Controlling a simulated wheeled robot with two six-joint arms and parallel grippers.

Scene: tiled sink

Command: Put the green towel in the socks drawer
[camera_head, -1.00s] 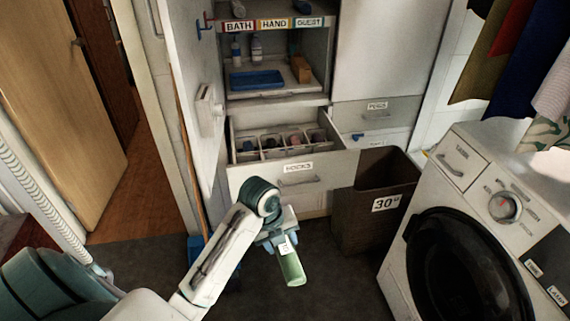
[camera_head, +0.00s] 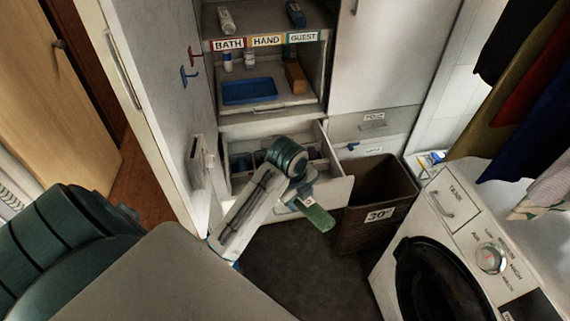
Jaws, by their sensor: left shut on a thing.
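The green towel (camera_head: 320,218) is a small rolled bundle in my left gripper (camera_head: 308,203), which is shut on it. Gripper and towel show in front of the right part of the socks drawer front (camera_head: 338,192), and I cannot tell their exact distance from it. The socks drawer is pulled open, with divided compartments (camera_head: 240,163) holding small dark items. My left arm hides much of the drawer's inside and front, including its label. My right gripper is not in view.
A brown basket (camera_head: 377,185) marked 30° stands right of the drawer. A washing machine (camera_head: 440,215) is at the right. Above the drawer are shelves with a blue tray (camera_head: 250,91) and bottles. An open cabinet door (camera_head: 160,100) bounds the left side.

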